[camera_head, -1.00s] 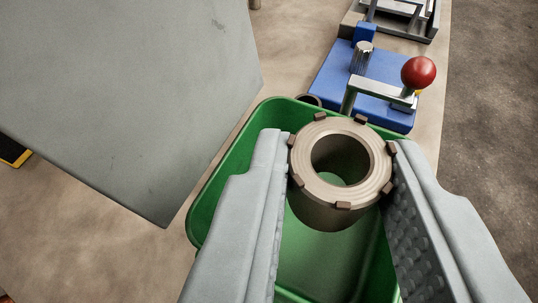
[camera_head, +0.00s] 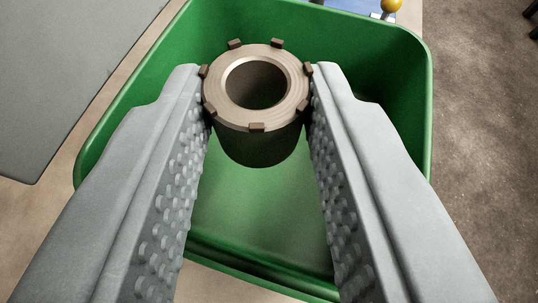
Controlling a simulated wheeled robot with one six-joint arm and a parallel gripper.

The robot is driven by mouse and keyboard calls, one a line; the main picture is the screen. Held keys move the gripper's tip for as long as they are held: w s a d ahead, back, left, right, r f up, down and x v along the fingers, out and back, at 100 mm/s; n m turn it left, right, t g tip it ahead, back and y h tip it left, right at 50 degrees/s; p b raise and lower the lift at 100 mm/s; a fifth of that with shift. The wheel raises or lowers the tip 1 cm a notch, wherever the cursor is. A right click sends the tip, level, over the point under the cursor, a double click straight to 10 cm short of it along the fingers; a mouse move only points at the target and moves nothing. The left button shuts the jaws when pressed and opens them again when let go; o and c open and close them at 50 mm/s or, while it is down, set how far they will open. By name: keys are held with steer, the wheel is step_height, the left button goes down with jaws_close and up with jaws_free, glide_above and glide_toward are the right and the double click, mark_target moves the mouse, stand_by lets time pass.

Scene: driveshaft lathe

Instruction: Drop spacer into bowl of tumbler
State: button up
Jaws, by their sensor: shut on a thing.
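A brown metal ring-shaped spacer (camera_head: 291,88) with small dark lugs around its rim is held between the two grey fingertips of my gripper (camera_head: 258,90). Its bore faces the camera. The gripper is shut on it from left and right. Beneath and around it is a green open-topped bowl (camera_head: 415,110), which I take to be the tumbler's bowl. The spacer is over the bowl's opening. I cannot tell how far it is above the floor of the bowl. The fingers hide parts of the bowl's left and right sides.
A grey flat panel (camera_head: 60,70) stands at the upper left, close beside the bowl. A yellow knob (camera_head: 391,6) and a sliver of blue show beyond the far rim. A dark grey floor lies at the right.

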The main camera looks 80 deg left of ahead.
steer(key=o, duration=1.1)
steer(key=shift+d, duration=0.15)
steer(key=v, duration=1.7)
steer(key=shift+d, duration=0.1)
